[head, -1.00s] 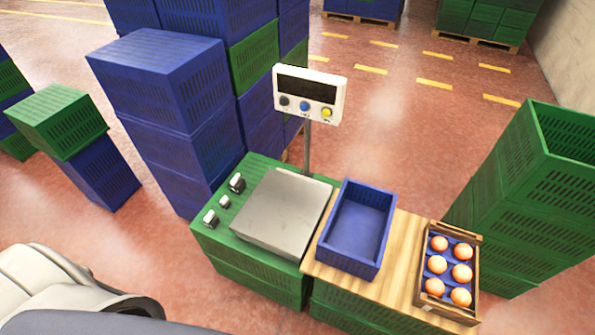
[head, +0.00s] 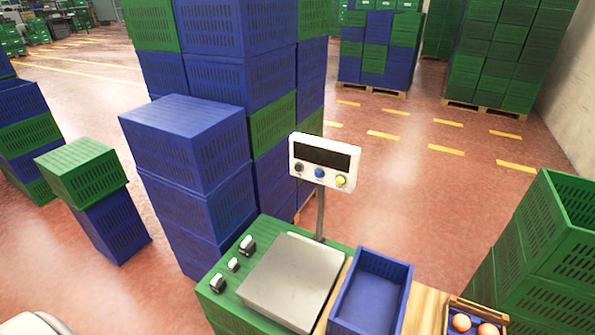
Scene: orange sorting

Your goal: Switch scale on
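The scale's metal weighing plate (head: 293,281) rests on a green crate base. Its white display head (head: 325,162) stands on a post behind the plate. The screen is dark and blank. Below the screen are a dark button (head: 299,167), a blue button (head: 319,173) and a yellow button (head: 341,181). No gripper is in view. A white piece of my own body shows at the lower left corner.
An empty blue crate (head: 402,278) stands right of the scale on a wooden board (head: 424,306). A wooden box of oranges (head: 478,306) is partly cut off. Small metal weights (head: 217,283) sit left of the plate. Tall crate stacks (head: 182,140) stand behind and left.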

